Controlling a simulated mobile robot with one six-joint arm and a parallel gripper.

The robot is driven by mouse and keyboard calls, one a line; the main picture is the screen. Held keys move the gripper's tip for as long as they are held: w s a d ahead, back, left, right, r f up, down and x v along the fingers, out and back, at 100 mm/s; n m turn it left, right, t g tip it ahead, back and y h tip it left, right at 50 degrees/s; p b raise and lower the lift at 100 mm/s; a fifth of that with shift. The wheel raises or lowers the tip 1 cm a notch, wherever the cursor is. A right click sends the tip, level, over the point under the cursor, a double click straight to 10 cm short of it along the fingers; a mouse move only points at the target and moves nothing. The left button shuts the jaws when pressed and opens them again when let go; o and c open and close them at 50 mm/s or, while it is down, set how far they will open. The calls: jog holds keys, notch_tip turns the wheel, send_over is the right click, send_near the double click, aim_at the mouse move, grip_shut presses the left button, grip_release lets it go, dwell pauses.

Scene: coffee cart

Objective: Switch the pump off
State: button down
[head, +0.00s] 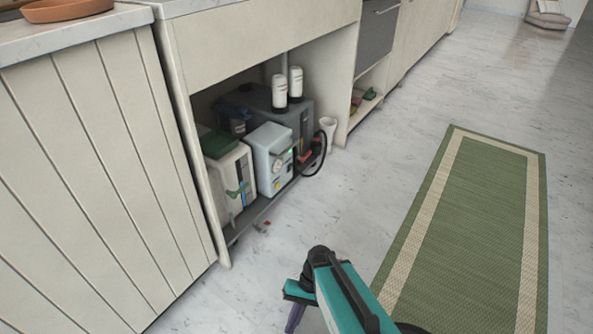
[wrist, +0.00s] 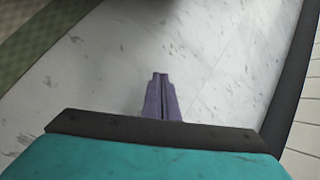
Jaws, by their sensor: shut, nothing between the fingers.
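A pale blue-grey box (head: 262,158), which looks like the pump, stands in the open cabinet bay in the head view. Its front has a round dial, a small green lit spot and a yellow mark; the switch itself is too small to make out. My gripper (head: 294,320) is at the bottom of the head view, over the floor and well apart from the cabinet, with its purple fingers partly cut off by the frame edge. In the wrist view its fingers (wrist: 161,84) are shut together and empty, pointing at bare floor.
Beside the box stand a cream container (head: 228,178) with a green lid and a dark grey tank (head: 256,97). Two white bottles (head: 296,83) and a white cup (head: 328,130) are near. A black hose loops out at right.

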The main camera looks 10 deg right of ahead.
jog(key=w+d+r+n+t+h+p, duration=0.1)
jog(key=w+d+r+t+h+p, duration=0.15)
jog(key=w+d+r+p, duration=0.35)
jog(key=w+d+r+n+t+h+p, duration=0.1)
jog(key=w+d+r+h+p, duration=0.25)
jog(key=r+p, duration=0.35)
jog(key=s+r+g+p, duration=0.1)
jog(key=s+r+p, duration=0.5)
jog(key=r+p, duration=0.6)
jog(key=s+r+g+p, duration=0.1)
jog(key=s+r+p, duration=0.6)
jog(key=r+p, duration=0.6)
jog(key=s+r+g+p, duration=0.2)
jog(key=s+r+p, duration=0.4)
jog(key=p, duration=1.8)
notch_tip(320, 180, up, 7)
jog(key=shift+s+d+f+y, duration=0.2)
jog(key=shift+s+y, duration=0.2)
jog(key=shift+a, duration=0.1)
